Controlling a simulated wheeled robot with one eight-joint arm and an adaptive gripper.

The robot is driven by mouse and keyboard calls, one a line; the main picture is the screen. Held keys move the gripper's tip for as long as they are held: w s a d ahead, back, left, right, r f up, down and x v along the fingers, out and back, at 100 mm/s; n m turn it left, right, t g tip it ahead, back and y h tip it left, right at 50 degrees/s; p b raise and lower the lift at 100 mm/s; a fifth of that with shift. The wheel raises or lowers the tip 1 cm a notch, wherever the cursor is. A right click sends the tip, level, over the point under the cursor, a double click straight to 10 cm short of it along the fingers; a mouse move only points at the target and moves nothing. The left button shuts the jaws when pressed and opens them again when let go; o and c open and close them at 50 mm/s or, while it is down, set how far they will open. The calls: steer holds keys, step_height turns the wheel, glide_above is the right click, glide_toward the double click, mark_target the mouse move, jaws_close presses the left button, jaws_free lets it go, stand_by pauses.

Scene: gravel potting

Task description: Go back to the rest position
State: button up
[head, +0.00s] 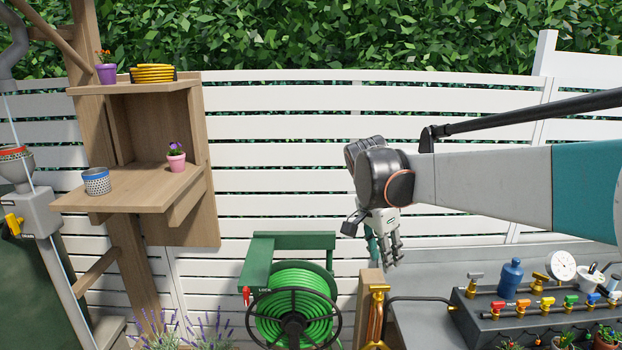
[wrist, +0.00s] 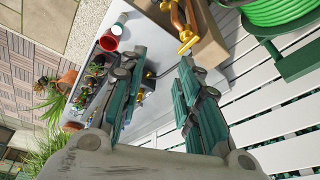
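My gripper (head: 391,252) hangs fingers down at the end of my arm, right of the middle of the head view, in front of the white fence. In the wrist view my gripper's two green and grey fingers (wrist: 156,75) stand wide apart with nothing between them. It is open and empty. Below it are the edge of the grey bench and a wooden post (head: 370,300) with a brass tap (head: 378,290).
A green hose reel (head: 294,300) stands left of the post. On the left, a wooden shelf (head: 125,185) holds a patterned pot (head: 96,181), a pink pot (head: 176,160), a purple pot (head: 106,72) and a yellow coil (head: 153,73). Right, the grey bench (head: 420,325) bears a valve manifold (head: 535,310) and blue bottle (head: 510,277).

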steer(key=s+d+f+n+t+y+b, duration=0.1)
steer(key=s+n, duration=0.5)
steer(key=s, duration=0.6)
steer(key=s+d+f+n+t+y+b, duration=0.1)
steer(key=s+f+n+t, duration=0.3)
steer(key=s, duration=0.9)
steer(key=shift+s+d+f+n+y+b, duration=0.3)
steer(key=shift+f+n+y+b, duration=0.25)
steer(key=shift+f+n, duration=0.8)
steer(key=shift+r+n, duration=0.25)
steer(key=shift+r, duration=0.05)
